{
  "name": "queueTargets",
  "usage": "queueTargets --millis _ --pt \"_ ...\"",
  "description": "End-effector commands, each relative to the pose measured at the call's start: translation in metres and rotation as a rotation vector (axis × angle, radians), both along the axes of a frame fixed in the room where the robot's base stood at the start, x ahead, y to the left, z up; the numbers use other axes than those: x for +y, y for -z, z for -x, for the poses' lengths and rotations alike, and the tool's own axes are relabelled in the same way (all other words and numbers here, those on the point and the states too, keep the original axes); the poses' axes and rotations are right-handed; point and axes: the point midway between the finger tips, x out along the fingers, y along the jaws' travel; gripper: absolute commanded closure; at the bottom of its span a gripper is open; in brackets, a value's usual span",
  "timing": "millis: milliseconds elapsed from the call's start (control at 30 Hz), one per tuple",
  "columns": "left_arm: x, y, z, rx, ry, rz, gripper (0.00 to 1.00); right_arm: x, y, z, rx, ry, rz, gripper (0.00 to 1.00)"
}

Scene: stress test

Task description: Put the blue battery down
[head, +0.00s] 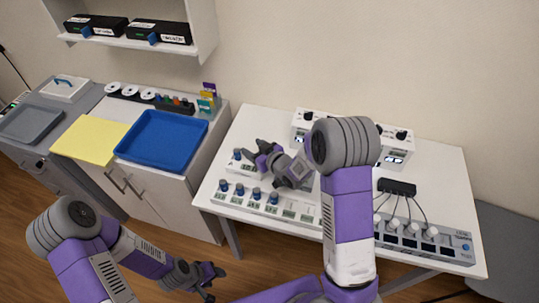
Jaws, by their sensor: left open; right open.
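Several small blue-topped cylinders, which look like blue batteries, stand in a row in a long white tray (262,205) at the white table's front left. One of them is the blue battery (256,193). A similar blue-topped piece (237,154) sits in a small white holder (240,168) behind the row. My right gripper (255,153) is open just right of that piece, over the table. I cannot tell whether it touches it. My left gripper (217,282) is open and empty, low over the floor in front of the table.
White devices (303,123) stand at the table's back, partly behind my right arm. A grey unit (425,240) with cabled white plugs and a black hub (397,187) are at right. A blue tray (163,141) and a yellow sheet (90,141) lie on the left cabinet.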

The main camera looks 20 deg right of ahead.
Motion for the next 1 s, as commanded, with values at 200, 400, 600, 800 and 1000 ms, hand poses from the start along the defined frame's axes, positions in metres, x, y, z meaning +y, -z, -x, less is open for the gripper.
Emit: queueTargets --millis 200,400,600,800,1000 --pt "0.000 -0.010 0.000 0.000 0.000 0.000 0.49 -0.018 -0.021 0.040 -0.001 0.005 -0.003 0.45" --pt "0.000 -0.014 0.000 0.000 0.000 0.000 0.49 -0.033 -0.036 0.078 -0.001 0.005 -0.003 0.45" --pt "0.000 -0.016 0.000 0.000 0.000 0.000 0.49 -0.041 -0.043 0.099 -0.002 0.001 -0.001 0.45" --pt "0.000 -0.016 0.000 0.000 0.000 0.000 0.49 -0.043 -0.045 0.104 -0.001 0.001 -0.001 0.45" --pt "0.000 -0.016 0.000 0.000 0.000 0.000 0.49 -0.043 -0.044 0.104 -0.001 0.001 -0.001 0.45"
